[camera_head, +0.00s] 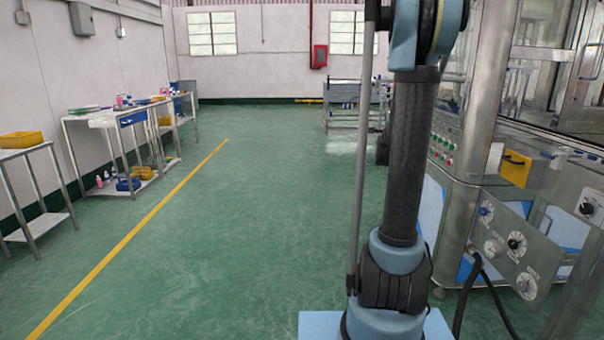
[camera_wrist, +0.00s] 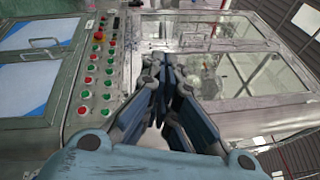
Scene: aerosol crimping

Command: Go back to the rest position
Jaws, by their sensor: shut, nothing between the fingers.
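My gripper (camera_wrist: 170,72) shows in the wrist view with its fingertips together, shut and empty. It is in front of the machine's glass-doored cabinet (camera_wrist: 262,122) and to the right of the button panel (camera_wrist: 97,75); the gap between them cannot be told. In the head view my arm stands upright right of the middle, and my gripper is out of the picture above.
The steel crimping machine (camera_head: 482,110) stands close on my arm's right, with a knobbed panel (camera_head: 520,240) jutting low. A worktable (camera_head: 345,92) stands ahead. Shelving tables (camera_head: 95,118) line the left wall. Green floor (camera_head: 240,230) with a yellow line is clear between.

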